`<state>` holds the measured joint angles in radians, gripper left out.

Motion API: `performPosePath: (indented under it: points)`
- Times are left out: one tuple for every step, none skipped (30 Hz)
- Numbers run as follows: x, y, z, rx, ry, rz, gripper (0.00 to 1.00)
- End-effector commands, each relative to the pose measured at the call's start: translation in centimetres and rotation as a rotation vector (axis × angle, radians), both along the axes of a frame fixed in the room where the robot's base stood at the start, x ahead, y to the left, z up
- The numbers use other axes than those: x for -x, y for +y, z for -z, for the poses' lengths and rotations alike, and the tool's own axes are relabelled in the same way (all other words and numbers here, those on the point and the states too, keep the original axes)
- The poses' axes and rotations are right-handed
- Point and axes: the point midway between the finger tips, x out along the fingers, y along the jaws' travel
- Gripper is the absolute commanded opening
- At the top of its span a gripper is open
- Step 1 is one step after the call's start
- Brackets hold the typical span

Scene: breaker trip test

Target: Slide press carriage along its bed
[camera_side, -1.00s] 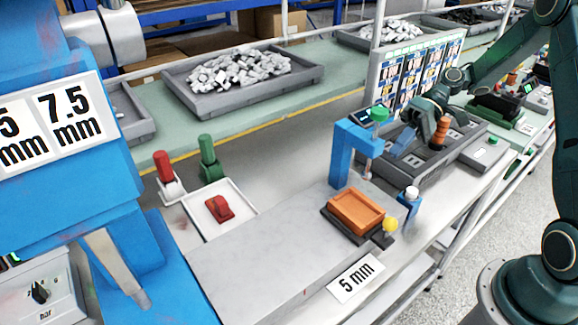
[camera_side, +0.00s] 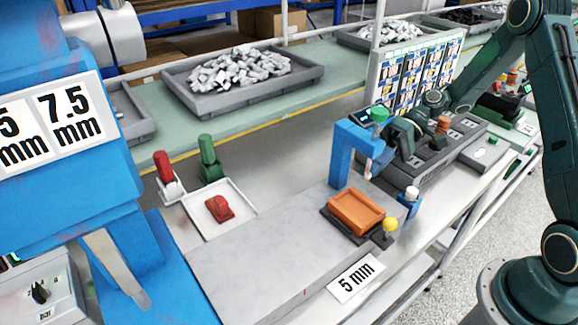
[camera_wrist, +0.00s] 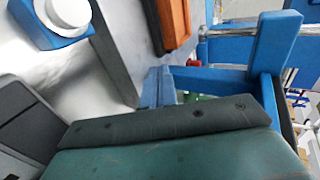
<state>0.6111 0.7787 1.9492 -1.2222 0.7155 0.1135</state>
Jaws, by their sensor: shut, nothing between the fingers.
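The press carriage is a dark sled (camera_side: 337,229) carrying an orange tray (camera_side: 357,210), with a yellow knob (camera_side: 390,225) at its near right corner. It sits on the grey bed beside the blue press frame (camera_side: 342,155), which has a green knob (camera_side: 379,115) on top. My gripper (camera_side: 378,168) is shut and empty, behind and right of the tray, close to the press frame and partly hidden by it. The yellow knob is not visible there.
A blue post with a white cap (camera_side: 411,192) stands right of the carriage; it also shows in the wrist view (camera_wrist: 68,12). A grey compartment tray (camera_side: 440,160) lies behind. A red breaker (camera_side: 219,208) sits in a white tray at left. The bed left of the carriage is clear.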

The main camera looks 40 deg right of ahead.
Motion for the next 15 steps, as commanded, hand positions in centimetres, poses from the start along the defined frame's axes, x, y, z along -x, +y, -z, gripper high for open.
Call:
performPosePath:
  points:
    - [0.0, 0.7, 0.4, -0.002, 0.003, -0.002, 0.0]
    - [0.0, 1.1, 0.6, -0.002, 0.003, -0.002, 0.0]
    - [0.0, 1.6, 0.9, -0.002, 0.002, -0.002, 0.0]
    - [0.0, 1.9, 1.1, -0.001, 0.002, -0.002, 0.0]
    - [0.0, 2.2, 1.3, 0.0, 0.003, -0.002, 0.0]
    - [0.0, 2.6, 1.5, -0.001, 0.003, -0.001, 0.0]
    - [0.0, 2.9, 1.6, -0.001, 0.002, -0.002, 0.0]
    - [0.0, 3.1, 1.7, -0.001, 0.001, -0.003, 0.0]
    - [0.0, 3.4, 1.9, -0.001, 0.0, -0.001, 0.0]
    - [0.0, 3.5, 2.0, 0.0, 0.0, -0.001, 0.0]
    - [0.0, 3.7, 2.1, 0.0, 0.0, -0.001, 0.0]
    - [0.0, 3.8, 2.2, 0.0, 0.001, 0.0, 0.0]
    - [0.0, 4.0, 2.3, 0.001, 0.001, 0.0, 0.0]
    - [0.0, 4.0, 2.3, 0.001, 0.001, 0.0, 0.0]
    - [0.0, 4.1, 2.4, 0.001, 0.001, 0.0, 0.0]
